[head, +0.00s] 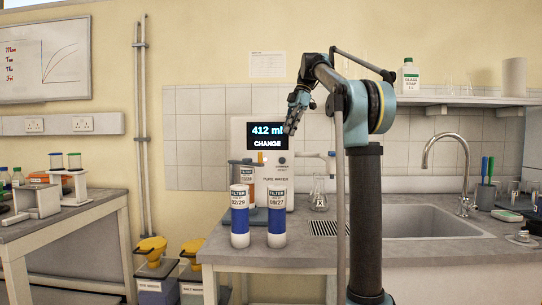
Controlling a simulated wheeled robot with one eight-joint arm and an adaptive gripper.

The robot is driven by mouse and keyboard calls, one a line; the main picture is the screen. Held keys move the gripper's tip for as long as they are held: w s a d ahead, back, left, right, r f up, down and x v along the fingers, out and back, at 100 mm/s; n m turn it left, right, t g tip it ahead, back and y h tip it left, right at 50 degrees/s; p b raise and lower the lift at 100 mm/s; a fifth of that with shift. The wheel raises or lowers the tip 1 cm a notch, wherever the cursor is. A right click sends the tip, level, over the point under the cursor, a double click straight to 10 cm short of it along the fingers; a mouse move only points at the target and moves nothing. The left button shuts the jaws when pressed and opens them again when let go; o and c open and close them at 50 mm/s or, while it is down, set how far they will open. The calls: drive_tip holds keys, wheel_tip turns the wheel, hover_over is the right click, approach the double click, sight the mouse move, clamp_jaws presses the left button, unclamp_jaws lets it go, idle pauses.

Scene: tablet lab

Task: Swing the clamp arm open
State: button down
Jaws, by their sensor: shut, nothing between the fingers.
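A white pure water unit (282,182) stands on the bench against the tiles, its screen reading "412 ml" and "CHANGE". At its front left, a blue-grey bar (240,162) with a small yellow part (260,157) lies across the top of a filter (247,173); this looks like the clamp arm, and it appears closed over the filter. The lower filter and its mount are partly hidden. My gripper (291,131) is shut and empty, pointing down in front of the screen, above the clamp.
A flask (319,198) stands on the bench under the unit's spout (320,155), beside a drain grille (329,228). A sink (430,224) with a tap (446,150) is at right. Yellow-lidded bins (152,248) stand on the floor left of the bench.

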drive_tip(key=shift+a, duration=0.15)
drive_tip(key=shift+f, duration=0.1)
drive_tip(key=s+a+f, duration=0.3)
drive_tip(key=a+f, duration=0.4)
drive_tip(key=f, duration=0.2)
drive_tip(key=shift+s, duration=0.25)
drive_tip(key=shift+s, duration=0.1)
idle(0.4)
